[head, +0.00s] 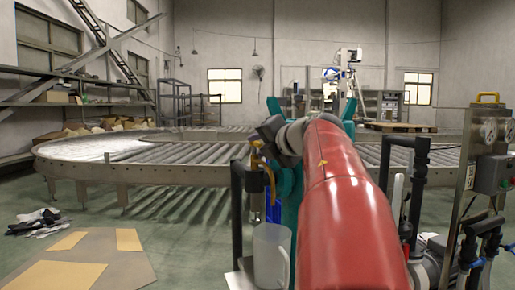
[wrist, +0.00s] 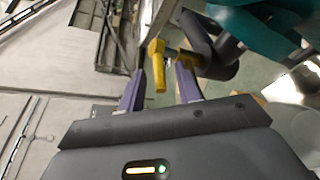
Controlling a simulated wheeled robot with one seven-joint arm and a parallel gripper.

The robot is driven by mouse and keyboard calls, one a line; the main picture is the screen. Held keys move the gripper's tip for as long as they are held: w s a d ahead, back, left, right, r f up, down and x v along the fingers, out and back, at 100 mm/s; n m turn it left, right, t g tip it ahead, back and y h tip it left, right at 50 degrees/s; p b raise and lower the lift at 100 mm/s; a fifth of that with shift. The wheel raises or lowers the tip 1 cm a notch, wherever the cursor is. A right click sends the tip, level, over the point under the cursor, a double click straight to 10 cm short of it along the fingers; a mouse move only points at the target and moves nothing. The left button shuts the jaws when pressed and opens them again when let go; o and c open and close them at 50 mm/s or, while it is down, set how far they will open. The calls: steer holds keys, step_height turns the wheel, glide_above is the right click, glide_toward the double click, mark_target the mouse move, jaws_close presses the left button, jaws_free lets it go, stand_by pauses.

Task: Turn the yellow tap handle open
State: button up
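The yellow tap handle (wrist: 157,66) shows in the wrist view between the two purple fingers of my gripper (wrist: 160,75). My gripper is open, with a gap on each side of the handle, and I see no finger touching it. The handle joins a yellow stem beside a dark pipe (wrist: 222,62). In the head view, the yellow tap (head: 269,176) is small, beside a black upright pipe (head: 238,215) and left of my red arm. My fingers are hard to make out there.
A pale jug (head: 271,255) stands below the tap. Black pipes (head: 419,185) and a metal panel (head: 480,150) stand at the right. A roller conveyor (head: 130,150) curves behind. Cardboard (head: 85,260) and a dark-and-white heap (head: 38,222) lie on the floor at left.

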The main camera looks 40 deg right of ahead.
steer(key=shift+x, duration=0.8)
jaws_close()
steer(key=shift+d+r+n+y+p, duration=0.1)
steer(key=shift+d+n+y+p, duration=0.15)
steer(key=shift+y+p, duration=0.35)
steer(key=shift+s+n+y, duration=0.1)
steer(key=shift+n+y, duration=0.3)
steer(key=shift+n, duration=0.05)
